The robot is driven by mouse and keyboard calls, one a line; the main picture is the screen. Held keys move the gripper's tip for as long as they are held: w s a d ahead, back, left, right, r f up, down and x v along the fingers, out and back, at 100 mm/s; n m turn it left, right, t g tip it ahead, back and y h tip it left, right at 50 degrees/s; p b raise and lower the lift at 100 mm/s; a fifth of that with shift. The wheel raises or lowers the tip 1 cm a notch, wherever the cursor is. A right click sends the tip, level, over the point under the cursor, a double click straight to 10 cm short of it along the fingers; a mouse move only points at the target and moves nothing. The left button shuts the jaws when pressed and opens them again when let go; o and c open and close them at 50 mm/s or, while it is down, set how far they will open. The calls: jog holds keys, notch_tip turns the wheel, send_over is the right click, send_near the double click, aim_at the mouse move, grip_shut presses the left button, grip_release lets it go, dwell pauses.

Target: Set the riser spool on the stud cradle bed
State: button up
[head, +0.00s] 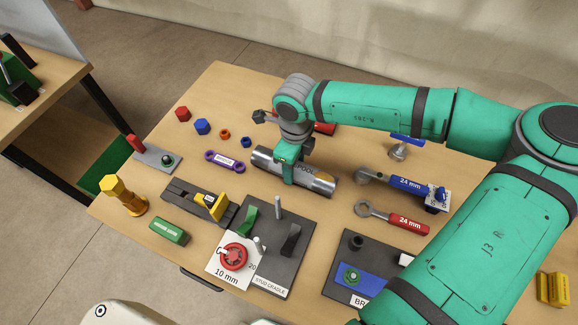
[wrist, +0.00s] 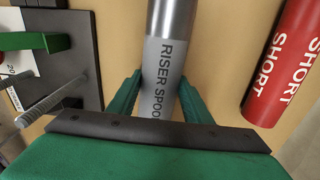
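The riser spool (head: 322,182) is a grey metal cylinder with a lettered band, lying on the table in the head view. It runs up the middle of the wrist view (wrist: 170,25). My gripper (head: 288,178) is over its middle, with one green finger on each side (wrist: 162,95). No gap shows between fingers and spool, so it looks shut on it. The stud cradle (head: 290,272) is a dark plate with upright studs, a green block and a black block. It lies nearer the front and shows in part at the left of the wrist view (wrist: 86,70).
A red cylinder (wrist: 285,65) marked SHORT lies beyond the spool. Wrenches (head: 400,218) lie to the right. A yellow-and-dark block (head: 208,202) stands left of the cradle.

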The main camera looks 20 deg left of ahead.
jog(key=c, duration=0.8)
jog(key=shift+w+r, duration=0.1)
jog(key=shift+r, duration=0.55)
jog(key=shift+r, duration=0.15)
